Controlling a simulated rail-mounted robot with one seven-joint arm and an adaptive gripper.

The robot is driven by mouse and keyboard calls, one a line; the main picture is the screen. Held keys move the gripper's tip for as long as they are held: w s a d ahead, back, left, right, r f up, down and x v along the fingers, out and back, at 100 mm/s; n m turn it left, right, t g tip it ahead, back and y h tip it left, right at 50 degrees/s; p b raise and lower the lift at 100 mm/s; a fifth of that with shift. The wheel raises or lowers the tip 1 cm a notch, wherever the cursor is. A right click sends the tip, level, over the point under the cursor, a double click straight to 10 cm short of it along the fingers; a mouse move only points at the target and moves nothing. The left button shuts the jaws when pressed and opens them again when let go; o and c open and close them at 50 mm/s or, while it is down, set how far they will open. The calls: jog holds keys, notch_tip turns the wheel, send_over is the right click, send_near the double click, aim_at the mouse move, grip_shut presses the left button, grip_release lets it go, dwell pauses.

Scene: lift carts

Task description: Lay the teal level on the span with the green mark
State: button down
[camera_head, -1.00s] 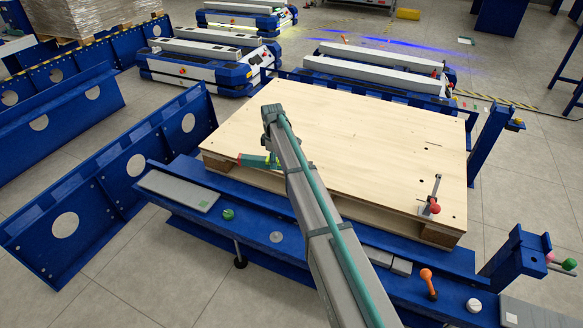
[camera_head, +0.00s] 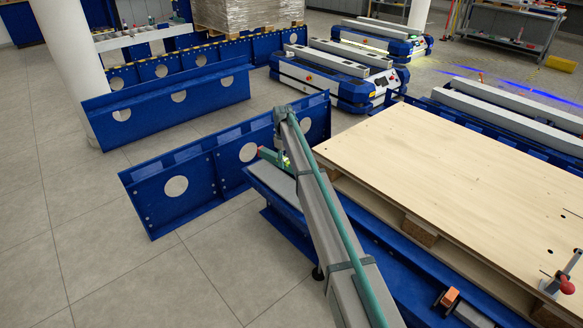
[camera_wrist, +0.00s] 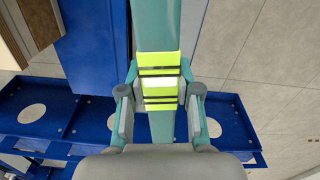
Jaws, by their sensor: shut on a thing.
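The teal level (camera_wrist: 157,25) is a long bar with a yellow-green banded middle, running up and down the wrist view. My gripper (camera_wrist: 160,95) is shut across that banded middle, one finger on each side. In the head view the level (camera_head: 271,156) shows as a short green piece with a red end, beside my gripper (camera_head: 283,150). It appears at the far end of a grey span plate (camera_head: 277,183) on the blue beam; I cannot tell whether they touch. My arm covers part of the plate, and no green mark shows on it now.
A pallet with a wooden top (camera_head: 450,175) stands right of my arm. An upright blue panel with round holes (camera_head: 200,180) stands close on the left. An orange-handled clamp (camera_head: 449,298) sits at the front right. The floor at left is clear.

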jog(key=shift+w+a+m, duration=0.25)
jog(key=shift+a+m, duration=0.05)
jog(key=shift+a, duration=0.55)
jog(key=shift+s+a+m, duration=0.1)
jog(key=shift+a+m, duration=0.2)
jog(key=shift+d+m, duration=0.25)
jog(key=shift+m, duration=0.05)
jog(key=shift+r+p, duration=0.15)
jog(key=shift+p, duration=0.4)
send_over(281, 183)
jog(key=shift+w+f, duration=0.2)
jog(key=shift+f, duration=3.8)
jog(key=shift+f, duration=0.65)
jog(key=c, duration=0.7)
grip_release()
